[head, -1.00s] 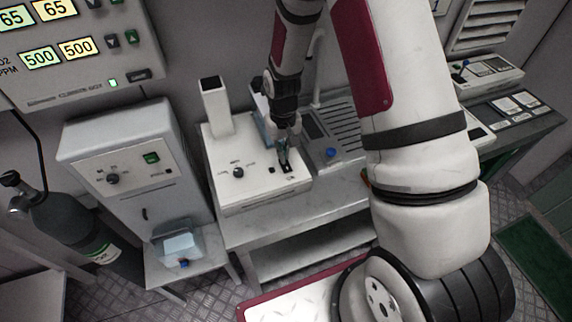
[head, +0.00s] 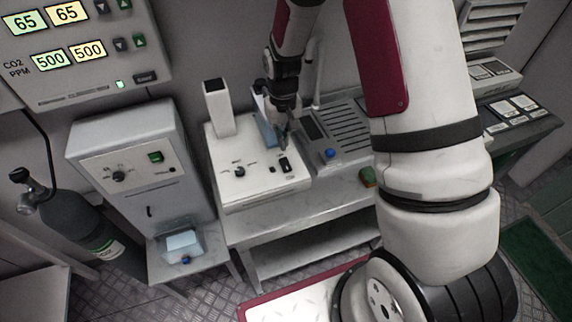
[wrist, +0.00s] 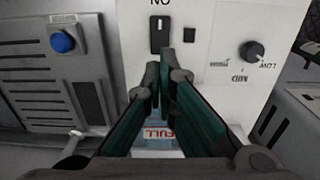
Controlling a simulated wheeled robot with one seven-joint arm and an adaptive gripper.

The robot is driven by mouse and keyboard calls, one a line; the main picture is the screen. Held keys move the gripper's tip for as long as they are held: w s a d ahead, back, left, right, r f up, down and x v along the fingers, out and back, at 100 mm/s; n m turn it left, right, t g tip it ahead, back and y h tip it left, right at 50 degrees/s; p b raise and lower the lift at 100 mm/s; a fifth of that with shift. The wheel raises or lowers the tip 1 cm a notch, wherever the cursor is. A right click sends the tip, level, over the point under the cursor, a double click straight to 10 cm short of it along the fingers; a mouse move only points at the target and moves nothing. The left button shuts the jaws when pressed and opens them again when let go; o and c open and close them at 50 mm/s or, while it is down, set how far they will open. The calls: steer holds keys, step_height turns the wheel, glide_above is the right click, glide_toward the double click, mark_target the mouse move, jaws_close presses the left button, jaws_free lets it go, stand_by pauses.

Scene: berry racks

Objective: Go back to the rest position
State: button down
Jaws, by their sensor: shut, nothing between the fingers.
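My gripper (head: 284,140) is shut and empty. In the head view it hangs just above the white device (head: 225,165) on the bench, near the black rocker switch (head: 285,164). In the wrist view (wrist: 160,72) the closed fingertips point at the panel, just below the black switch (wrist: 160,33). A black knob (wrist: 252,52) sits to the right of the switch in that view. I cannot tell from these views how large the gap between fingertips and panel is.
A grey slotted unit with a blue button (head: 330,154) stands right of the device. A grey cabinet (head: 130,165), a gas cylinder (head: 80,220) and a small clear-blue container (head: 183,243) are at left. A wall panel (head: 80,50) shows lit numbers. The metal floor in front is open.

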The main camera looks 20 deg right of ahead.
stand_by(0.3)
steer(key=s+r+t, duration=0.1)
steer(key=s+r, duration=0.3)
steer(key=r, duration=0.8)
steer(key=s+r+t, duration=0.2)
steer(key=s+r, duration=0.2)
steer(key=r, duration=0.7)
steer(key=s+r+t, duration=0.1)
steer(key=s+r, duration=0.3)
steer(key=s, duration=0.4)
steer(key=s+r+t, duration=0.1)
steer(key=s+r, duration=0.4)
steer(key=s, duration=0.4)
steer(key=shift+r+t, duration=0.2)
steer(key=shift+t, duration=0.1)
steer(key=shift+w, duration=0.15)
